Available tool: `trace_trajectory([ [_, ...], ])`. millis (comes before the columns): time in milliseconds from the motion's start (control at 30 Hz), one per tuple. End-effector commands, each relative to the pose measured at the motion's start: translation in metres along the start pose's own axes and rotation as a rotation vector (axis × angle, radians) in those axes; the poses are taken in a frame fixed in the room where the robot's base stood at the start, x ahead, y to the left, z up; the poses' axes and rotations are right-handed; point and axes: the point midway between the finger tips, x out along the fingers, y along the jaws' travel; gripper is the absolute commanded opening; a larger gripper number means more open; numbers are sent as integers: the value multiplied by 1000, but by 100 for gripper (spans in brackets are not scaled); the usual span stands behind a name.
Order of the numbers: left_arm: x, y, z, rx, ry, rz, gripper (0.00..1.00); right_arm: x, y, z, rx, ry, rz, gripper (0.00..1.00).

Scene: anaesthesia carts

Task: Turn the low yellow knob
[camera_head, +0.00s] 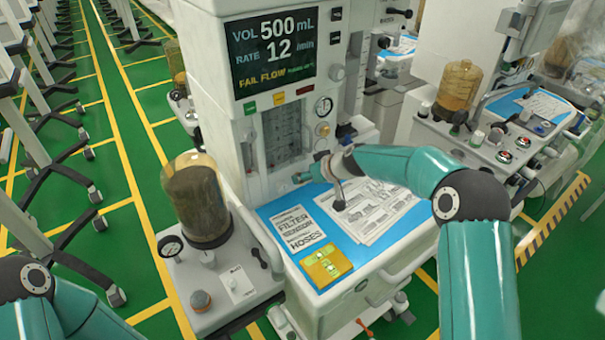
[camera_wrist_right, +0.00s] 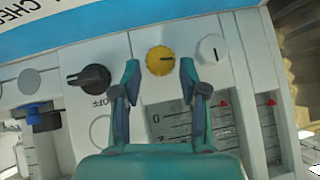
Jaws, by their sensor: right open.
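The low yellow knob (camera_wrist_right: 160,60) is round with a dark pointer mark, on the pale panel in the right wrist view. My right gripper (camera_wrist_right: 159,68) is open, with one finger on each side of the knob. Gaps show between knob and fingers; contact cannot be seen. In the head view my right gripper (camera_head: 304,176) is at the lower front of the anaesthesia cart (camera_head: 222,130), below the flowmeter tubes; the low knob cannot be made out there. My left arm shows at the lower left, its gripper out of view.
A black knob (camera_wrist_right: 90,78) and a white knob (camera_wrist_right: 211,50) flank the yellow one. Another yellowish knob (camera_head: 323,129) sits higher, under a gauge (camera_head: 323,107). Papers (camera_head: 367,210) lie on the blue worktop under my right arm. An amber canister (camera_head: 196,200) stands left.

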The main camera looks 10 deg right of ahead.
Motion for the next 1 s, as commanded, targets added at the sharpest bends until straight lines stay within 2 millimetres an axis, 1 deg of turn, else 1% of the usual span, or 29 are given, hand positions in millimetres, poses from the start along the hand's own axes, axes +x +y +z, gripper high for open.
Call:
trace_trajectory([
  [100, -5, 2, 0, 0, 0, 0, 40, 12, 0, -1, 0, 0, 0, 43],
  [200, -6, 2, 0, 0, 0, 0, 40, 18, 0, 0, 0, 0, 0, 43],
  [533, -6, 2, 0, 0, 0, 0, 40, 20, 0, 0, 0, 1, 0, 43],
  [700, -6, 2, 0, 0, 0, 0, 40, 20, 0, 0, 0, 1, 1, 15],
  [800, -6, 2, 0, 0, 0, 0, 40, 20, 0, 0, 0, 1, 1, 0],
  [1000, -2, 1, 0, 0, 0, 0, 40, 21, 1, 1, 7, 2, -5, 0],
])
